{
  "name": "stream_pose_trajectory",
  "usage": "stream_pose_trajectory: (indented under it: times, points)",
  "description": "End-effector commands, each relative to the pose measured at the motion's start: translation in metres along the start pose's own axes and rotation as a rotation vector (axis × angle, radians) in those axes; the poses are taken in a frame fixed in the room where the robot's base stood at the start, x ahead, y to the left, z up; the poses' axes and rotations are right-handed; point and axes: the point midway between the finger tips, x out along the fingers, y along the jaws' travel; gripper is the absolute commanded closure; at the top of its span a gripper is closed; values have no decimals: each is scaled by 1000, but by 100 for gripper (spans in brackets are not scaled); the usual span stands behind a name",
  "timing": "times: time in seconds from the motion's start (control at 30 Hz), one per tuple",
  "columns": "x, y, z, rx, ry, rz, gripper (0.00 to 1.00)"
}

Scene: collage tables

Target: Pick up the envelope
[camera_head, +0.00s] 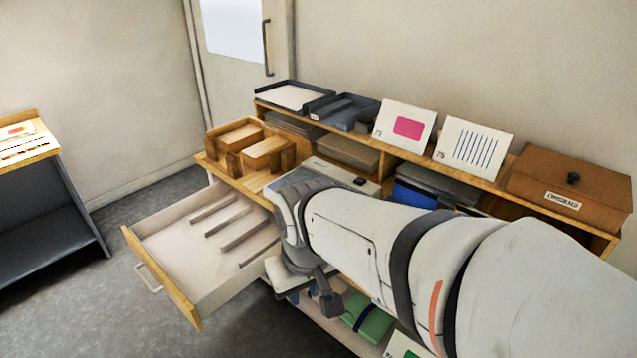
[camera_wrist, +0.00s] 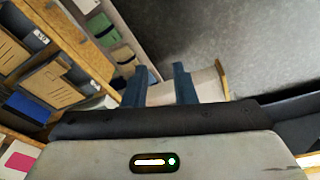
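I cannot clearly pick out an envelope in either view. Tan flat paper items (camera_wrist: 52,86) lie in a shelf compartment at the left of the wrist view; I cannot tell whether one is an envelope. My gripper (camera_wrist: 160,76) shows two dark blue fingers, apart, with nothing visible between them. The open drawer (camera_wrist: 208,84) shows beyond and beside the fingers. In the head view the drawer (camera_head: 165,236) is pulled out, pale inside, with several dividers and no envelope visible. My arm hides part of the desk and the drawer's right end.
On the upper shelf stand dark trays (camera_head: 295,96), a pink-marked card (camera_head: 404,127), a striped card (camera_head: 473,147) and a brown labelled box (camera_head: 570,188). A wooden organiser (camera_head: 240,148) stands on the desk. Green items (camera_head: 370,320) lie below.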

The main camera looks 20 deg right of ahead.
Motion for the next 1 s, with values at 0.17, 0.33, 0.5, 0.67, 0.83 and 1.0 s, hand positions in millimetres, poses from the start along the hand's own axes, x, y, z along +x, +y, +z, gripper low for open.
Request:
stream_pose_trajectory:
  times: [0.17, 0.33, 0.5, 0.67, 0.83, 1.0]
  points:
    - [27, 41, 5, -252, -197, 113, 75]
    - [56, 95, 7, -651, -526, 242, 75]
    - [80, 148, -3, -1065, -887, 298, 75]
    - [104, 191, -25, -1446, -1241, 290, 75]
    - [142, 224, -58, -1833, -1624, 227, 75]
    - [192, 239, -90, -2169, -1979, 135, 75]
